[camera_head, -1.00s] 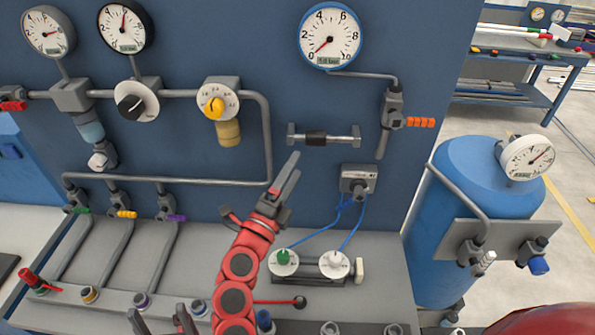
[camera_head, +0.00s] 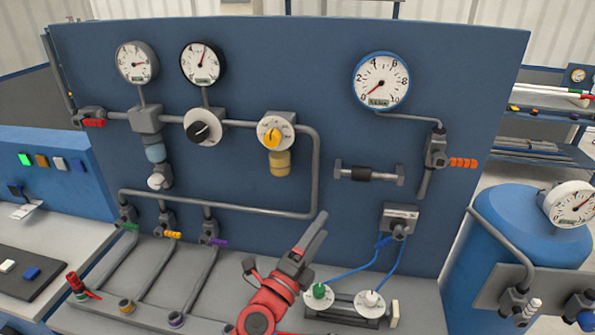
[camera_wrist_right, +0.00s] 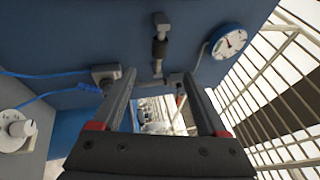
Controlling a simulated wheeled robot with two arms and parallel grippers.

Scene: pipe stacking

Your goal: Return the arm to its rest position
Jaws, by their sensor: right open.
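My right gripper (camera_head: 308,238) is on the red arm that rises from the bottom of the head view. It points up in front of the blue panel (camera_head: 90,60), just below the lower right bend of the grey pipe (camera_head: 318,165). In the right wrist view the two grey fingers (camera_wrist_right: 160,82) stand apart with nothing between them. My left gripper is out of view.
Gauges (camera_head: 381,80), a black knob (camera_head: 203,131) and a yellow knob (camera_head: 272,134) stick out from the panel. A blue tank (camera_head: 530,225) stands at right. White bars (camera_wrist_right: 275,90) show in the wrist view.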

